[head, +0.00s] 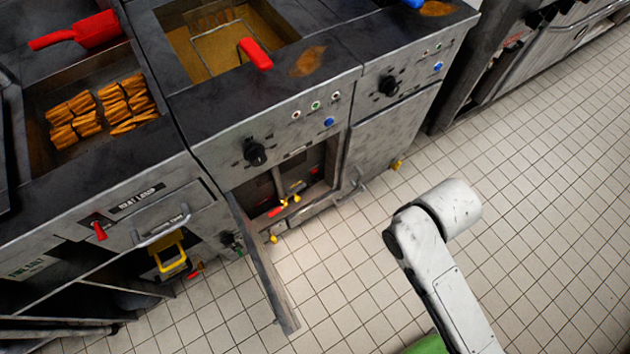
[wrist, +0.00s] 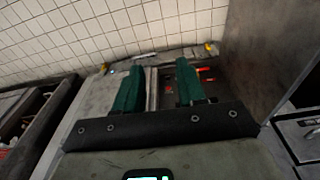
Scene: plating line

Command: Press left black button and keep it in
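In the head view, a round black knob (head: 255,152) sits at the left of the left fryer's front panel. A second black knob (head: 388,86) sits on the fryer panel to the right. I cannot tell which black part is the left black button. My gripper (wrist: 160,85) shows in the wrist view with two green fingers spread apart and nothing between them. It faces the fryer front, with an opening behind the right finger. No contact with a button or knob shows. In the head view only my white arm link shows, not the gripper.
The left fryer's cabinet door (head: 265,265) stands open into the aisle. Red and yellow handles (head: 283,205) show inside. A blue button (head: 329,122) is on the left fryer panel. A drawer handle (head: 162,228) sticks out at left. The tiled floor (head: 540,170) is clear on the right.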

